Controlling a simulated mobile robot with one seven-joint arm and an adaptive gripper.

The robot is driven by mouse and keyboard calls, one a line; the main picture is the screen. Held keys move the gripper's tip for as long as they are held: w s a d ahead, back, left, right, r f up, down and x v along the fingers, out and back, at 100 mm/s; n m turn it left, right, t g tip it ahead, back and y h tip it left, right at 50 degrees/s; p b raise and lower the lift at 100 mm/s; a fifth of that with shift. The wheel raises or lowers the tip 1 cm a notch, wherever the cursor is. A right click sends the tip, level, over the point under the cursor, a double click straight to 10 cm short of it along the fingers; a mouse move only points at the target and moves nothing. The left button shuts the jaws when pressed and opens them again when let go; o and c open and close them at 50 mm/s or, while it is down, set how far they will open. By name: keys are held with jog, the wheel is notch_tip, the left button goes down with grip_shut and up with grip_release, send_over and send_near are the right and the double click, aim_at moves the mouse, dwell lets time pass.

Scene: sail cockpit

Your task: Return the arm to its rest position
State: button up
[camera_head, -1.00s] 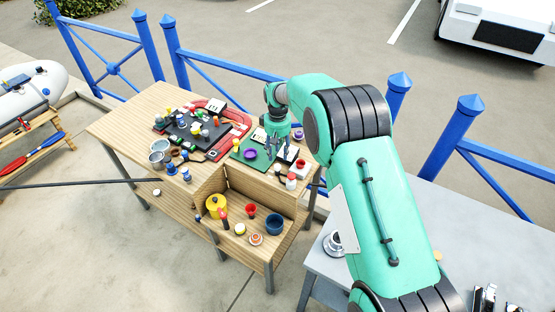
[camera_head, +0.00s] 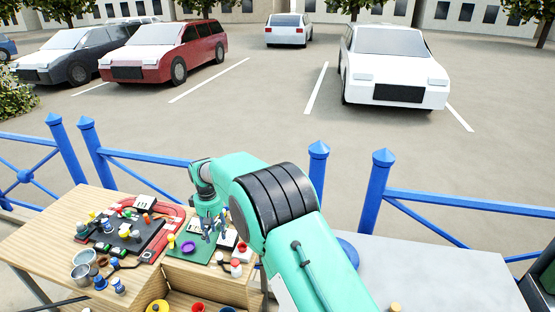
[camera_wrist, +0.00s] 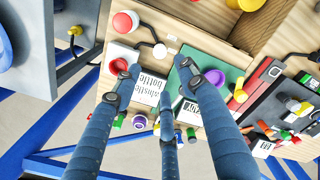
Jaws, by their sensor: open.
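My gripper (camera_head: 212,230) hangs at the end of my bent green arm (camera_head: 290,225), above the right part of the wooden workbench (camera_head: 40,232). In the wrist view my gripper (camera_wrist: 165,85) has its blue-grey fingers spread apart with nothing held between them. The fingers hide parts of the mat and cards. I cannot tell the exact height of the fingertips above the bench.
A grey table (camera_head: 440,270) stands to the right. Blue railings (camera_head: 470,207) run behind, with parked cars beyond.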

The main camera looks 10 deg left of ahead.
jog(key=shift+r, duration=0.1)
jog(key=w+d+r+m+t+b, duration=0.1)
jog(key=w+d+r+m, duration=0.15)
jog(key=d+r, duration=1.5)
jog(key=s+d+r+m+b, duration=0.1)
jog(key=s+d+r, duration=0.1)
jog(key=d+r, duration=0.35)
jog(key=s+d+r+m+t+y, duration=0.1)
jog(key=s+d+r, duration=0.15)
jog(key=d, duration=0.55)
jog(key=s+d+r+m+b, duration=0.1)
jog(key=s+d+r+m, duration=0.15)
jog(key=d, duration=0.45)
jog(key=s+d+r+m+t, duration=0.2)
jog(key=s+d+r+m, duration=0.15)
jog(key=s+d, duration=1.3)
jog(key=s+d+f+m+b, duration=0.1)
jog(key=s+d+f, duration=0.1)
jog(key=s+d, duration=0.2)
jog(key=s+d+f+m+t+h+b, duration=0.1)
jog(key=s+d+f, duration=0.2)
jog(key=s, duration=0.7)
jog(key=shift+s+d+t, duration=0.3)
jog(key=shift+s+d, duration=0.05)
jog(key=shift+d, duration=0.65)
